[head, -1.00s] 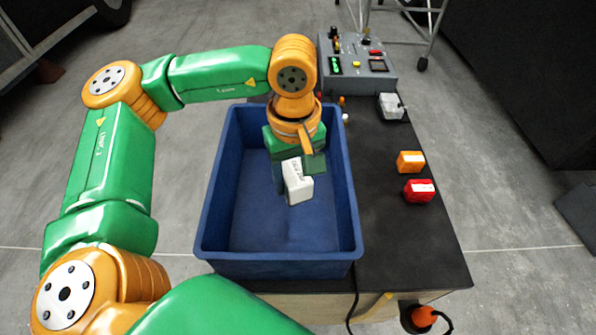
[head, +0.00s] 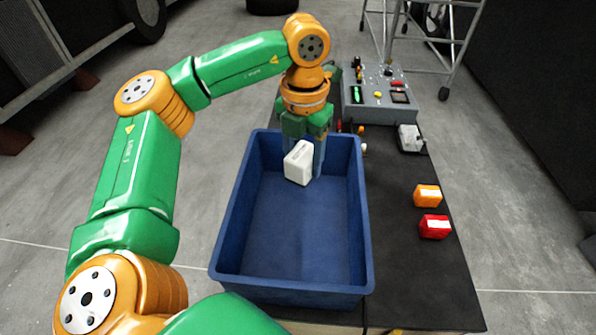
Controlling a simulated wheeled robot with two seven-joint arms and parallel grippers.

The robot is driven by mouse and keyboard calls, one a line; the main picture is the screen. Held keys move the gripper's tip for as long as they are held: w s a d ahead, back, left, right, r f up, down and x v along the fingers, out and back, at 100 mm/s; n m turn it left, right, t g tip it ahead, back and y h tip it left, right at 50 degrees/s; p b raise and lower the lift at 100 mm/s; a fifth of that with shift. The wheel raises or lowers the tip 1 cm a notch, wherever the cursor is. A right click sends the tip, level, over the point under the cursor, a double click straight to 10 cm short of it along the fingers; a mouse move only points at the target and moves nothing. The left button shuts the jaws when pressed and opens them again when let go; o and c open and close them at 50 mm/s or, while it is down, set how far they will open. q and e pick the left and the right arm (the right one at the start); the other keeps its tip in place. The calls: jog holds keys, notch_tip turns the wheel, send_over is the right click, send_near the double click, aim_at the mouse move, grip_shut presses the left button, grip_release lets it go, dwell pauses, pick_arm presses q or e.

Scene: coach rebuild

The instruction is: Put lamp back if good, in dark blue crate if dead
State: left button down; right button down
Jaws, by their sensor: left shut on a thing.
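The dark blue crate (head: 230,238) stands on the left part of the black bench top, and its floor looks empty. My left gripper (head: 303,150) points down over the far end of the crate and is shut on a white block-shaped lamp (head: 299,163). The lamp is tilted and has small dark print on its top. I cannot tell how far above the crate floor it hangs. My right gripper is not in view.
A grey test panel (head: 378,100) with a green display stands at the bench's far end. A white-grey device (head: 410,138), an orange block (head: 427,196) and a red block (head: 434,227) line the right side. Bare black bench (head: 410,280) lies in front of them.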

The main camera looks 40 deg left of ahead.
pick_arm(q)
notch_tip(320, 180, down, 5)
jog(key=b, duration=0.3)
jog(key=shift+w, duration=0.1)
jog(key=shift+r, duration=0.15)
jog(key=shift+c, duration=0.6)
grip_release()
jog(key=shift+r, duration=0.25)
notch_tip(320, 180, up, 7)
jog(key=shift+f, duration=0.15)
